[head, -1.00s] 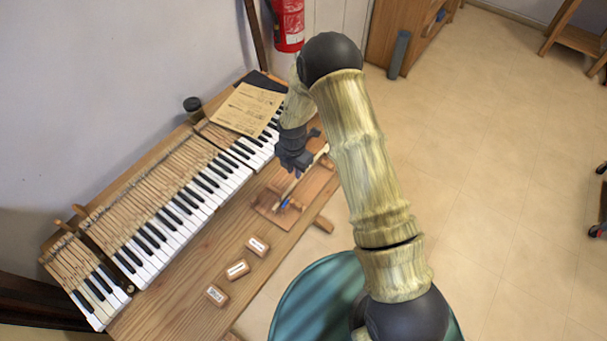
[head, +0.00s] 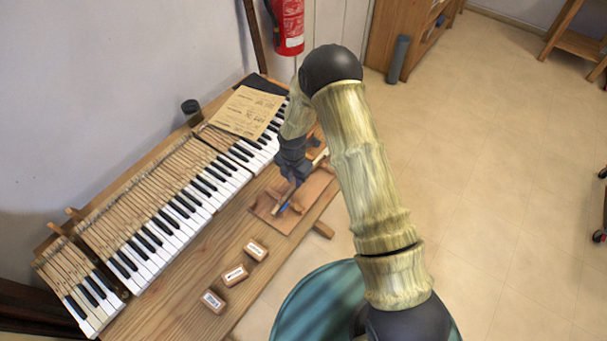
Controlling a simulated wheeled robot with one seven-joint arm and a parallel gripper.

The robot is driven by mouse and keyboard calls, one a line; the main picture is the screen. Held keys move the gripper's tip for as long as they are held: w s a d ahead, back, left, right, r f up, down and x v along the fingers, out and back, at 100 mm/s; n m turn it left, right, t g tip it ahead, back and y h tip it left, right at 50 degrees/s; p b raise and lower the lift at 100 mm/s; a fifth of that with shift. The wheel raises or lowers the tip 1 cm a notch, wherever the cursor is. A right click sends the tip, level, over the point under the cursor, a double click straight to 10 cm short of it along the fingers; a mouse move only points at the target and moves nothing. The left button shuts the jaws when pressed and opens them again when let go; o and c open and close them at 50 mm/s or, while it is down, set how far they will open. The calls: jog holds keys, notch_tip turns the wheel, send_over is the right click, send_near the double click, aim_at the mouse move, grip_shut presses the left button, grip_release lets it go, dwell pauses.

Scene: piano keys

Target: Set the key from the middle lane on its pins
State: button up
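A long pale wooden key (head: 321,157) lies slantwise over a reddish-brown board (head: 315,190) on the bench; a blue part (head: 285,206) shows near its lower end. Its middle is hidden behind my gripper. My dark gripper (head: 294,184) points down over the board, at the key's middle or lower half. The fingers are small and dark, so I cannot tell whether they are open or touch the key. The piano keyboard (head: 186,212) runs along the wall side of the bench, left of my gripper. Its pins are too small to make out.
Three small labelled wooden blocks (head: 234,275) stand in a row on the bench front. A printed sheet (head: 244,111) lies over the keyboard's far part. A dark jar (head: 191,107) stands behind the keyboard. Bare bench (head: 205,262) lies between the keyboard and the blocks.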

jog(key=shift+f+b, duration=0.55)
jog(key=shift+f, duration=0.3)
dwell(0.4)
grip_shut()
